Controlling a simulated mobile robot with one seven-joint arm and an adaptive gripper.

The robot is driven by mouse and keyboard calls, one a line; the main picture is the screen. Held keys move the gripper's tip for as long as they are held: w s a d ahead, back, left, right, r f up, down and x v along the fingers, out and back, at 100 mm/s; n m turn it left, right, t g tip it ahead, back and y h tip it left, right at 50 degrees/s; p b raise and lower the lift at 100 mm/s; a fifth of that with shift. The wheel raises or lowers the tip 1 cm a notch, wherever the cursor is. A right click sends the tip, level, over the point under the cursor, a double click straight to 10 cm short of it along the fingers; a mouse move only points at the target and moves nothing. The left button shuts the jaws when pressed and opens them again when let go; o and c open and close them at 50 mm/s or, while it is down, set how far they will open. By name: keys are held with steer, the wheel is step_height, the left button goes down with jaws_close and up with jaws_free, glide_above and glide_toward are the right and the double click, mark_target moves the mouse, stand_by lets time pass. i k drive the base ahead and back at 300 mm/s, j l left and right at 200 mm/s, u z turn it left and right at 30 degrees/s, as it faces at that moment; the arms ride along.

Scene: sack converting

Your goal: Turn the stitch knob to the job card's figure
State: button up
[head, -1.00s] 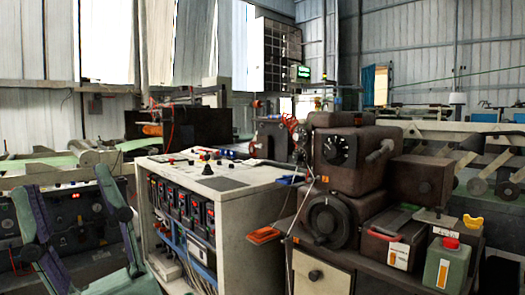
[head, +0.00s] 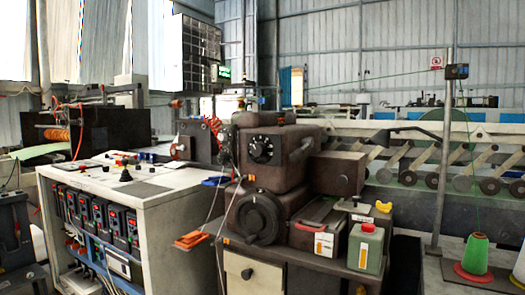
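A brown sewing-machine head stands on a cabinet in the middle of the head view. On its upper front is a black round dial (head: 262,149) with pale marks around its rim, which looks like the stitch knob. Its figures are too small to read, so I cannot tell its setting. Below it is a larger black handwheel (head: 258,217). An orange card-like piece (head: 191,240) sticks out at the cabinet's left front; I cannot tell whether it is the job card, and no figure is legible. My gripper is not in view.
A white control cabinet (head: 160,205) stands left of the machine. A red-handled box (head: 318,226) and a green can with a red cap (head: 367,246) stand right of the handwheel. A thread stand (head: 444,150) and a green thread cone (head: 475,255) are at the right.

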mark_target(258, 149)
steer(key=i, duration=0.4)
steer(key=i+l+u, duration=0.15)
steer(key=i, duration=0.3)
